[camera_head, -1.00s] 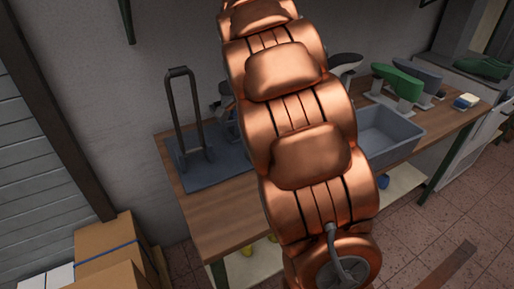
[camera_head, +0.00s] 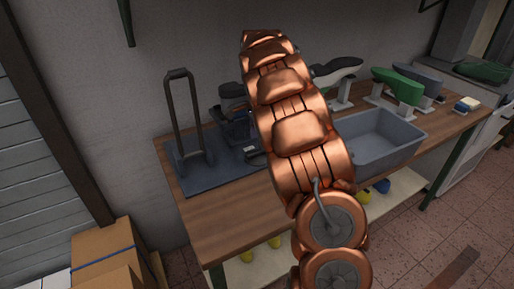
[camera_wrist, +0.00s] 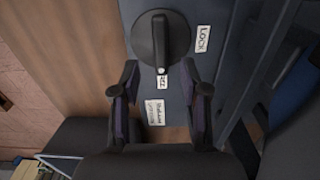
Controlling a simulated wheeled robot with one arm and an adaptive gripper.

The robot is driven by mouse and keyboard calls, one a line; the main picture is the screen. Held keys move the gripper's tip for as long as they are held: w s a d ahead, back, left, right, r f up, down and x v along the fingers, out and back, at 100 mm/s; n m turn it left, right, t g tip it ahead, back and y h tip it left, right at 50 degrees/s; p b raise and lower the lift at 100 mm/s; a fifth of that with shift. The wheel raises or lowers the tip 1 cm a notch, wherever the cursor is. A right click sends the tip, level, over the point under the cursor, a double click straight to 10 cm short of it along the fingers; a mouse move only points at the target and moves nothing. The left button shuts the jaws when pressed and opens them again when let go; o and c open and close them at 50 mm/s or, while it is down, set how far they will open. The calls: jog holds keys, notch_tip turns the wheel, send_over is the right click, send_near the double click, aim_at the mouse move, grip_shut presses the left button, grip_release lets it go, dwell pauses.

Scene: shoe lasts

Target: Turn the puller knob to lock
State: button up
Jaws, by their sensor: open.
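The dark round puller knob (camera_wrist: 161,40) with a raised grip bar shows at the top middle of the wrist view, on a blue-grey body. Its bar stands along the picture's vertical, its lower end towards a small white label (camera_wrist: 161,78). The LOCK label (camera_wrist: 203,39) is to the right of the knob. My gripper (camera_wrist: 166,84) is open and empty, its two fingers just below the knob and apart from it. In the head view the puller (camera_head: 232,115) stands on a dark base plate (camera_head: 190,177), partly hidden behind my arm. My gripper is hidden there.
A wooden bench (camera_head: 215,205) carries the puller and a grey bin (camera_head: 385,150). A tall black handle frame (camera_head: 184,120) rises at the left of the base plate. Shoe lasts on stands, including a green one (camera_head: 400,85), are at the back right. Cardboard boxes (camera_head: 105,250) are at lower left.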

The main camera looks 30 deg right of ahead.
aim_at(257, 151)
notch_tip(257, 151, down, 5)
jog(key=shift+f+p, duration=0.1)
jog(key=shift+p, duration=0.25)
grip_shut()
